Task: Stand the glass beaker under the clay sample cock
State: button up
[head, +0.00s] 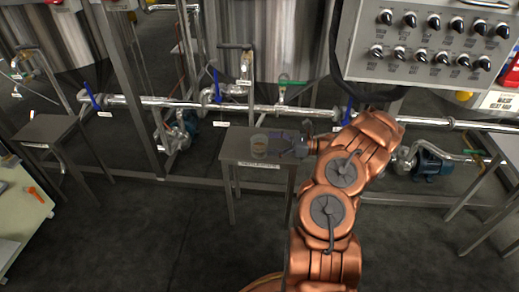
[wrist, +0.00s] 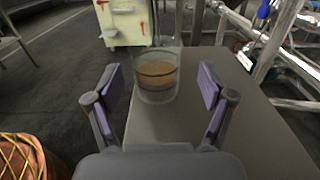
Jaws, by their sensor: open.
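The glass beaker (wrist: 157,78) stands upright on a small grey table and holds a brown layer of material. In the head view the beaker (head: 259,146) is near the middle of the tabletop. My gripper (wrist: 157,88) is open, with one finger on each side of the beaker and visible gaps to the glass. In the head view my gripper (head: 285,145) reaches in from the right at the table. A valve with a small label (head: 245,83) hangs on the pipework above the table; I cannot read whether it is the clay sample cock.
The grey table (head: 233,148) carries a front label. Another small table (head: 45,129) stands at the left. Pipes (head: 157,101) with blue-handled valves run behind. A control panel (head: 430,45) hangs at upper right. A cream cabinet (wrist: 124,22) stands beyond the table.

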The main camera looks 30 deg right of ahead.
aim_at(259, 147)
jog(key=b+x, duration=0.1)
jog(key=x, duration=0.3)
jog(key=shift+a+f+b, duration=0.1)
jog(key=shift+a+b, duration=0.25)
jog(key=shift+a, duration=0.1)
jog(key=c, duration=1.4)
